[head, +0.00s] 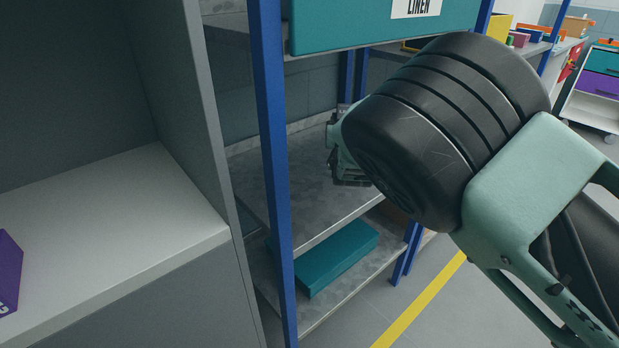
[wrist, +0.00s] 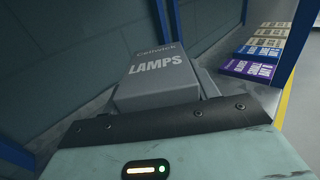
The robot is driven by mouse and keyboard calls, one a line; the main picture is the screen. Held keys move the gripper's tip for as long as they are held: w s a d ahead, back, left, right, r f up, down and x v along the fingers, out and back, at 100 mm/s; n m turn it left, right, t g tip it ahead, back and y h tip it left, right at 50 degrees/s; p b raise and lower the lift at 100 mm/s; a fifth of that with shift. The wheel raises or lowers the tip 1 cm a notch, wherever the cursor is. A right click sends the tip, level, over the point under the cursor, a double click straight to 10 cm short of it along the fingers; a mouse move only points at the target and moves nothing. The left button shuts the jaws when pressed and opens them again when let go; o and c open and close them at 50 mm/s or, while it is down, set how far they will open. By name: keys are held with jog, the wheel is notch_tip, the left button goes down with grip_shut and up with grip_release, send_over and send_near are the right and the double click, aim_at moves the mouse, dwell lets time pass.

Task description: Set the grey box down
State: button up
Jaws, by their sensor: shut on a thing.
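The grey box (wrist: 158,78), lettered "LAMPS", is directly ahead of my gripper in the wrist view. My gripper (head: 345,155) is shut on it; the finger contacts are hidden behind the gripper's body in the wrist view. In the head view my gripper is at the middle grey shelf (head: 255,183) of the blue-posted rack, largely covered by my dark arm, and the box cannot be made out. Whether the box's underside touches the shelf cannot be told.
A blue post (head: 270,150) stands left of my gripper. A teal box (head: 340,262) lies on the lower shelf, and a teal panel (head: 350,25) is above. Several flat coloured, lettered items (wrist: 262,50) lie at right in the wrist view. A pale cabinet (head: 120,215) is at left.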

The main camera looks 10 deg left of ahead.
jog(key=shift+f, duration=0.35)
notch_tip(320, 180, down, 9)
jog(key=shift+b, duration=0.45)
jog(key=shift+f, duration=0.2)
jog(key=o, duration=1.2)
jog(key=shift+r, duration=0.1)
